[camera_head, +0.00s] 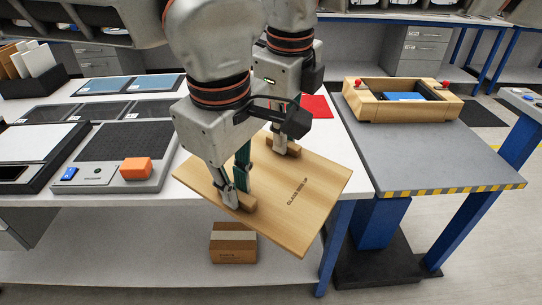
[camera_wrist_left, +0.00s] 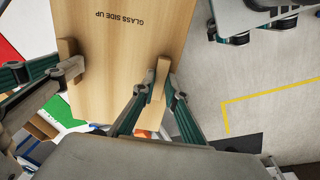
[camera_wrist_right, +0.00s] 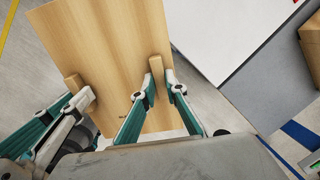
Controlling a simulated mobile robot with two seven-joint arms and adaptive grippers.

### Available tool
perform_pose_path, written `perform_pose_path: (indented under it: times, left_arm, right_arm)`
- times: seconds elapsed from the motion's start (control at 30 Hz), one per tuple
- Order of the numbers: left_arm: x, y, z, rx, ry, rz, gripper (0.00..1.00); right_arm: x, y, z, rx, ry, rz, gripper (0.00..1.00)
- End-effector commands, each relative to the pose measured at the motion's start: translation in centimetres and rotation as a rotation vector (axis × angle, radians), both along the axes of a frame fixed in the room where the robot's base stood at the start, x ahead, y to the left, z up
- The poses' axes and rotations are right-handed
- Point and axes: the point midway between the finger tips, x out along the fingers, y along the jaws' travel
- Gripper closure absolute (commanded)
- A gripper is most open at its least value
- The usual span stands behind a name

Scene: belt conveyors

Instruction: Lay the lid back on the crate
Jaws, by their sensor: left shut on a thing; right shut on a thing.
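The lid (camera_head: 290,195) is a flat wooden board marked "GLASS SIDE UP", with two wooden grip blocks. It is in the air over the white table's front edge, partly past it. My left gripper (camera_head: 232,192) is shut on the nearer block, also seen in the left wrist view (camera_wrist_left: 158,82). My right gripper (camera_head: 285,147) is shut on the farther block, which shows in the right wrist view (camera_wrist_right: 155,78). The crate (camera_head: 388,111) is an open wooden box on the grey table at the right, apart from the lid. A blue thing (camera_head: 403,97) lies inside.
Red knobs (camera_head: 358,83) stand at the crate's sides. The grey table (camera_head: 430,155) is clear in front of the crate, with a striped edge. The white table holds dark trays, an orange block (camera_head: 136,168) and a red sheet (camera_head: 317,106). A cardboard box (camera_head: 233,243) sits below.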

Motion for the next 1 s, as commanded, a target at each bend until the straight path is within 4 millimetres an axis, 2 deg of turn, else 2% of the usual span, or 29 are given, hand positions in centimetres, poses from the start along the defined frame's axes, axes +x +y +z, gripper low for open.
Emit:
perform_pose_path:
  times: [0.27,1.0]
  left_arm:
    - [0.6,0.1,-0.7,-0.007,-0.013,-0.098,1.0]
    - [2.8,0.9,-6.4,-0.004,-0.011,-0.511,1.0]
  right_arm:
    - [-1.0,-0.5,-0.9,0.001,0.004,-0.09,1.0]
    - [-3.3,-3.1,-6.6,0.0,0.006,-0.502,1.0]
